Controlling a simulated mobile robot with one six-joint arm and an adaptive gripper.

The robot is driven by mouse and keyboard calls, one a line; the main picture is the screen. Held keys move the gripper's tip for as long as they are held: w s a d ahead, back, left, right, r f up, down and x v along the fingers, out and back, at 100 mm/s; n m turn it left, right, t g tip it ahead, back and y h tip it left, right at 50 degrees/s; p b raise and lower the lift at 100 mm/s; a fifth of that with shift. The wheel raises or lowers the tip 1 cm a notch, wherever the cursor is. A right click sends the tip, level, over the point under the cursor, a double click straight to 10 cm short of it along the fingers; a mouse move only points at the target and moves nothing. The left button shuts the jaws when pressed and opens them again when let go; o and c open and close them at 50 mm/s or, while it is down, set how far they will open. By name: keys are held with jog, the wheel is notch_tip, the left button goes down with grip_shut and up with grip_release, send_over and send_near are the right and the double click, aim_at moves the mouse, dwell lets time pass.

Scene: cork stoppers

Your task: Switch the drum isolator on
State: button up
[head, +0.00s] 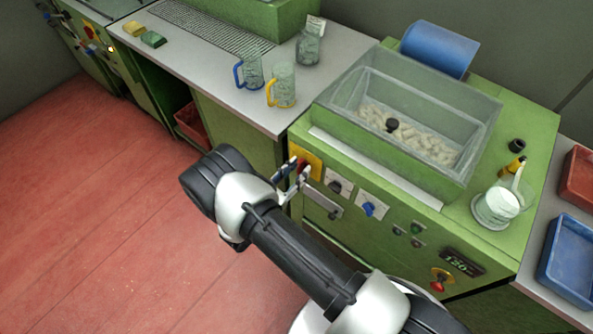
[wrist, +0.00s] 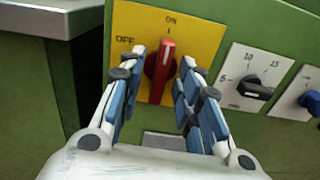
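The drum isolator is a red rotary handle (wrist: 160,70) on a yellow plate (wrist: 205,35) marked OFF at the left and ON at the top. The handle stands nearly upright, its upper end by the ON mark. My gripper (wrist: 163,64) has its blue-padded fingers on either side of the handle. They look open, with narrow gaps to it. In the head view my gripper (head: 294,170) is at the machine's front, partly covering the yellow plate (head: 312,158) and the red handle.
Right of the plate are a black knob (wrist: 255,91) and a blue knob (wrist: 309,101). A red button (head: 438,285) sits farther right below a display (head: 462,262). A grey bench (head: 225,75) with two mugs juts out at the left. The red floor is clear.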

jog(key=v, duration=1.2)
jog(key=s+d+r+m+g, duration=0.1)
jog(key=d+r+m+g, duration=0.65)
jog(key=r, duration=0.35)
jog(key=d+r+m+g, duration=0.6)
jog(key=d+r+m, duration=0.15)
jog(key=r, duration=0.25)
jog(key=s+d+r+m+t+y, duration=0.2)
jog(key=s+d+r+m+y, duration=0.1)
jog(key=s+r+m+y, duration=0.2)
jog(key=s+d+r+m+t+y, duration=0.2)
jog(key=s+d+r+m+y, duration=0.2)
jog(key=s+r+m+y, duration=0.2)
jog(key=s+r+m, duration=0.2)
jog(key=s, duration=0.2)
jog(key=shift+o, duration=0.4)
jog(key=shift+r, duration=0.1)
